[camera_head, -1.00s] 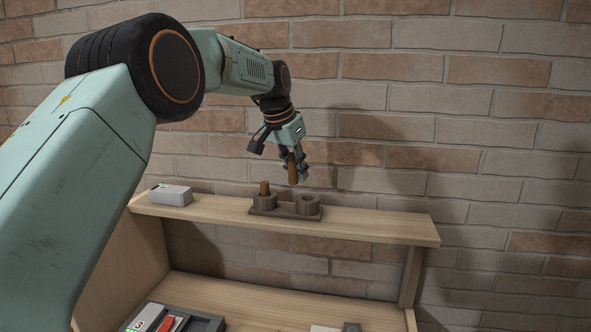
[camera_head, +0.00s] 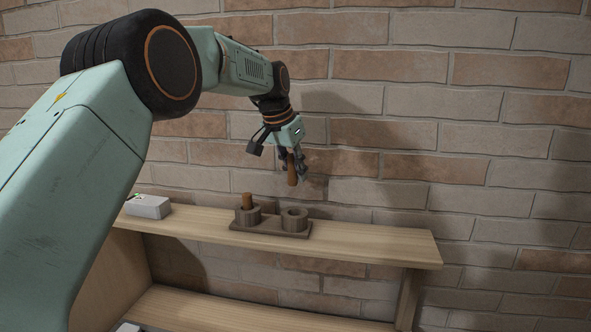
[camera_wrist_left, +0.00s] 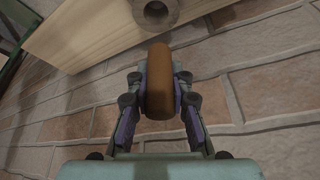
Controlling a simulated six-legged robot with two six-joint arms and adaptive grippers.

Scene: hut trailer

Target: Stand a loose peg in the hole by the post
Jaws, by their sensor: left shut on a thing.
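A brown peg (camera_head: 291,172) is held in my left gripper (camera_head: 296,163), pointing down and slightly tilted. The gripper is shut on it, above the right ring of a dark wooden holder, with a visible gap between. The peg also shows between the fingers in the left wrist view (camera_wrist_left: 160,85). The holder (camera_head: 270,229) has a left ring (camera_head: 247,217) and a right ring (camera_head: 294,219). A brown post (camera_head: 247,200) stands upright at the left ring; I cannot tell whether it is inside or behind it. A ring with an open hole shows in the left wrist view (camera_wrist_left: 153,12). My right gripper is not in view.
The holder stands on a pale wooden shelf (camera_head: 350,247). A grey-white box (camera_head: 148,207) lies at the shelf's left end. A brick wall (camera_head: 450,110) is close behind. The shelf is clear right of the holder. A lower board (camera_head: 230,310) runs underneath.

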